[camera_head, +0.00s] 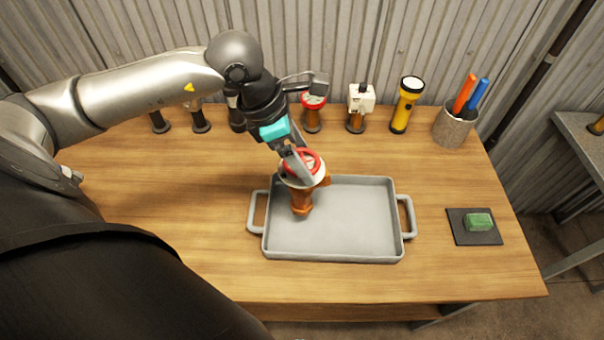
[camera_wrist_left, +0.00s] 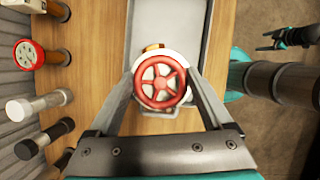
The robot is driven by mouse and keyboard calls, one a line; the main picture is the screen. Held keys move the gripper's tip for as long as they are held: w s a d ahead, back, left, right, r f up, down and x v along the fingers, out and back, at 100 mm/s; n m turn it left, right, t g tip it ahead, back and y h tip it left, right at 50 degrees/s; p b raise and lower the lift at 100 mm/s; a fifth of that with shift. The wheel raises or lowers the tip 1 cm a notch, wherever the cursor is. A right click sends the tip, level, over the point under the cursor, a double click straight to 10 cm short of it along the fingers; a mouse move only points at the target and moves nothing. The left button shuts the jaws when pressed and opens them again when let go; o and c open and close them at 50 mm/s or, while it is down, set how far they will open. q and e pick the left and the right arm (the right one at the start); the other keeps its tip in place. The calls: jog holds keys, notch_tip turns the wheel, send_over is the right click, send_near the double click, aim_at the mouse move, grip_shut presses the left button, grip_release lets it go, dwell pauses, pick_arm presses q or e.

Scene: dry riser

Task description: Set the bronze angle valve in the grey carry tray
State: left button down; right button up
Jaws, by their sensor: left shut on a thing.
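The bronze angle valve (camera_head: 302,197) has a red handwheel and a white collar under it. It is upright at the left part of the grey carry tray (camera_head: 350,256), inside the rim as seen from the head; whether its foot touches the tray floor I cannot tell. My left gripper (camera_head: 298,162) is shut on the valve near its top. In the left wrist view the valve's red wheel (camera_wrist_left: 161,82) sits between the two fingers (camera_wrist_left: 163,95), with the tray (camera_wrist_left: 196,22) behind it.
Along the back of the wooden table (camera_head: 180,240) stand a red-topped fitting (camera_head: 313,112), a white-topped fitting (camera_head: 359,105), a yellow torch (camera_head: 406,105) and a pen cup (camera_head: 455,127). A green sponge (camera_head: 478,222) lies on a dark mat at the right.

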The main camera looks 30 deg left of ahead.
pick_arm(q)
jog(key=shift+f, duration=2.6)
jog(key=shift+f+b, duration=0.1)
jog(key=shift+b, duration=0.25)
grip_release()
jog(key=p+v, duration=0.1)
jog(key=v, duration=0.9)
jog(key=shift+s+a+r, duration=0.1)
jog(key=shift+a+r, duration=0.05)
jog(key=shift+r, duration=0.05)
jog(key=shift+v, duration=0.85)
